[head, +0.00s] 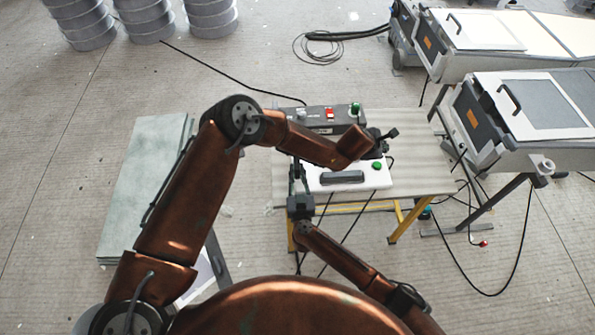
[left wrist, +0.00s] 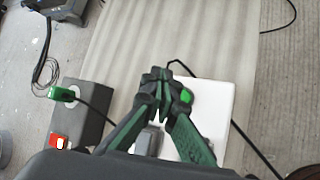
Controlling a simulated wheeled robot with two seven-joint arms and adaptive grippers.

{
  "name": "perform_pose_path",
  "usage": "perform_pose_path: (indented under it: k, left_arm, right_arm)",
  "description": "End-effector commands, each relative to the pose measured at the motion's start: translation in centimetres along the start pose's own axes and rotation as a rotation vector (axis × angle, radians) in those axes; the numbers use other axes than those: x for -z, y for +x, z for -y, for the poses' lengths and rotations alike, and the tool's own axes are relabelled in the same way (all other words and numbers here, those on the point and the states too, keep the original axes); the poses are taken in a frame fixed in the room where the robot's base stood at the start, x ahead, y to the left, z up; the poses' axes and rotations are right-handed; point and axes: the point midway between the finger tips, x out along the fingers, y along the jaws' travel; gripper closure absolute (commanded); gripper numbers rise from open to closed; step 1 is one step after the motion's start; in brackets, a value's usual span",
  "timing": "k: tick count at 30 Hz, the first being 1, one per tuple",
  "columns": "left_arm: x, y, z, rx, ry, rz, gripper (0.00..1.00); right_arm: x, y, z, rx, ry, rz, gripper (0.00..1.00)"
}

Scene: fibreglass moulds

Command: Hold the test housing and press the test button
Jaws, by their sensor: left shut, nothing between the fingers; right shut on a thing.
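The test housing (head: 312,184) is a white box on the table, with a grey handle (head: 342,178) on its top. The green test button (head: 376,166) is at its far right corner. My left gripper (head: 377,154) is over that corner. In the left wrist view its fingers (left wrist: 160,80) are shut and empty, right beside the green button (left wrist: 186,96); whether they touch it I cannot tell. My right gripper (head: 296,178) is shut on the left edge of the housing; the exact contact is partly hidden. My left forearm covers part of the far edge.
A dark grey control box (head: 318,114) with a red switch and green knob stands behind the housing. Cables hang off the ribbed table (head: 425,180). White machines (head: 535,105) stand to the right, and greenish sheets (head: 140,185) lie left.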

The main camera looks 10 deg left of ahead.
Motion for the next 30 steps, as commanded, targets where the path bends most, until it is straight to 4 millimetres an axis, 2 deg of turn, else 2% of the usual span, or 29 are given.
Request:
perform_pose_path:
  k: [18,30]
  left_arm:
    - [3.7,5.2,3.8,0.0,-0.001,0.0,1.0]
    - [4.2,5.9,4.3,-0.001,-0.001,0.0,1.0]
  right_arm:
    - [0.0,0.0,0.0,0.0,0.0,0.0,1.0]
    - [0.0,0.0,0.0,0.0,0.0,0.001,1.0]
